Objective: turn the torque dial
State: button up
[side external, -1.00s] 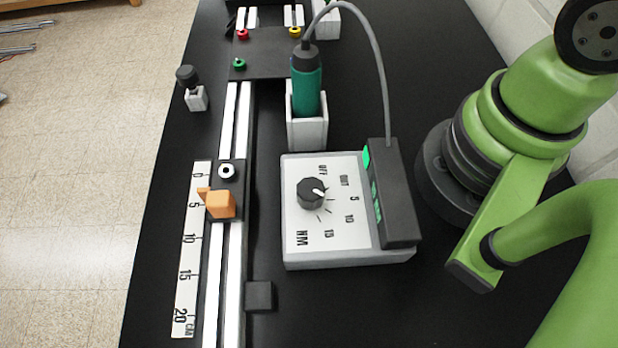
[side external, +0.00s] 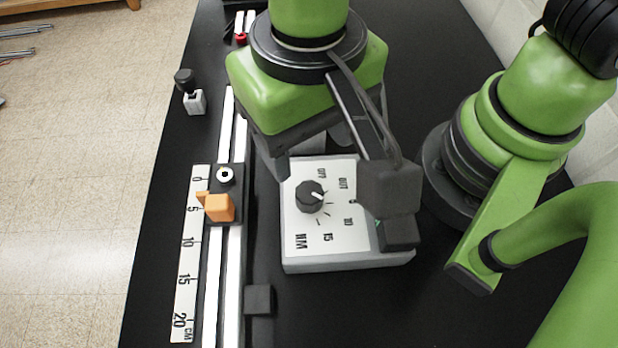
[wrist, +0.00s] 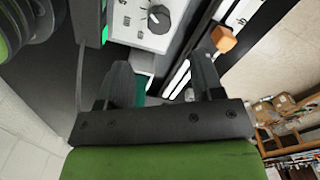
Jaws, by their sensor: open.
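The torque dial is a black knob (side external: 310,196) with a white pointer mark, on the white face of a controller box (side external: 300,258) printed OFF, OUT, 5, 10, 15 and NM. The pointer faces right, toward the printed scale. My gripper hides most of the box's dark display side and the green driver in the side view.
A rail (side external: 232,280) with a dark carriage and orange clamp (side external: 217,207) runs left of the box, beside a centimetre scale (side external: 188,270). A small black-topped post (side external: 190,90) stands at the upper left. The teal driver (wrist: 140,90) partly shows between my fingers.

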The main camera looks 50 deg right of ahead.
aim_at(309, 190)
notch_tip(309, 190, down, 10)
jog(key=shift+r, duration=0.15)
jog(key=shift+c, duration=0.2)
jog(key=c, duration=0.9)
